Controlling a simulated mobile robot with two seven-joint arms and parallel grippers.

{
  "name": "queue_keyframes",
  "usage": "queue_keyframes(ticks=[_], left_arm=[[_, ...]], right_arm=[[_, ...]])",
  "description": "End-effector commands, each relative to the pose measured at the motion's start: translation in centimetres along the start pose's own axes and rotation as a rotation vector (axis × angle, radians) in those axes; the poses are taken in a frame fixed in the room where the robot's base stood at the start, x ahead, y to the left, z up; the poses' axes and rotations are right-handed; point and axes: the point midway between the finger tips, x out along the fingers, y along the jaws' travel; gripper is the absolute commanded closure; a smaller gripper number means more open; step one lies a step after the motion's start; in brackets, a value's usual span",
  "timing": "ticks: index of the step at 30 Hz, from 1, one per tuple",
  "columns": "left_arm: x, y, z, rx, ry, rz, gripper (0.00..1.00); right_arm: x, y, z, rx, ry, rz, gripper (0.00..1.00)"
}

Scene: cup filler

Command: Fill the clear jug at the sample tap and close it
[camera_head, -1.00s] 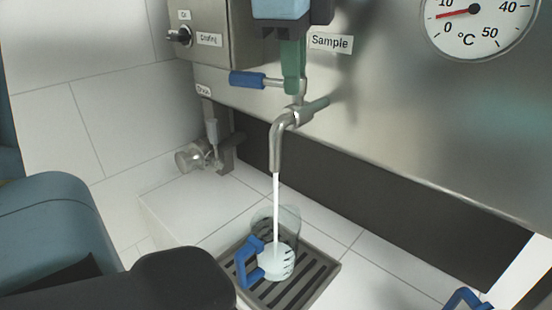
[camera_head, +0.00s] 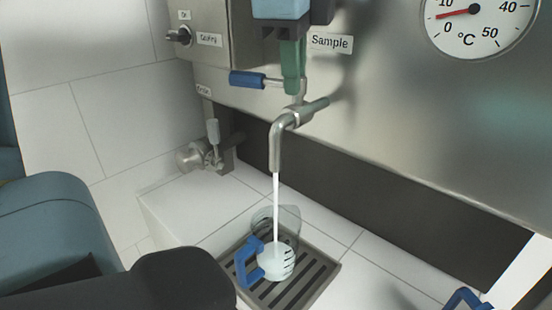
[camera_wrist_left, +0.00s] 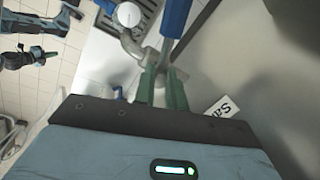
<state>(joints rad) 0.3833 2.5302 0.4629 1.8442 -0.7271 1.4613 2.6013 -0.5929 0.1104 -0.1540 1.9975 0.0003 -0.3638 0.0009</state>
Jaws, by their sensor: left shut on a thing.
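The clear jug (camera_head: 289,222) with a blue handle (camera_head: 246,261) stands upright on the drip grate under the sample tap (camera_head: 277,150). A thin white stream runs from the spout into it, and pale liquid fills its lower part. My left gripper (camera_head: 292,82) is above the spout, its green fingers shut on the tap's lever. The wrist view also shows the fingers (camera_wrist_left: 162,88) at the metal tap, with the jug's round top (camera_wrist_left: 129,14) beyond. A small, dark gripper-like shape stands at the wrist view's left; its jaws are unclear.
The slotted drip grate (camera_head: 316,281) lies in a white tiled ledge (camera_head: 185,205). A valve (camera_head: 194,157) sticks out at the left. A blue handle (camera_head: 466,298) is cut off at the lower right. The steel tank wall (camera_head: 420,130) bounds the back.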

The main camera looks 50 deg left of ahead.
Motion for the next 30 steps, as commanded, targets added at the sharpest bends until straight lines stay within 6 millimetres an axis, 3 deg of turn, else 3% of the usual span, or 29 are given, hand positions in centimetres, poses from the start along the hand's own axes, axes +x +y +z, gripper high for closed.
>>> queue_keyframes(ticks=[10,20,30], left_arm=[[0.01,-0.01,0.02,0.015,0.004,0.0,1.0],[0.03,-0.17,0.1,0.277,0.057,0.0,1.0],[0.04,-0.19,0.11,0.311,0.063,0.0,1.0]], right_arm=[[-0.2,-0.07,0.43,0.001,-0.008,-0.001,1.0],[-0.38,-0.15,0.9,0.003,-0.018,-0.002,1.0],[-0.21,-0.1,0.63,0.002,-0.012,-0.001,1.0]])
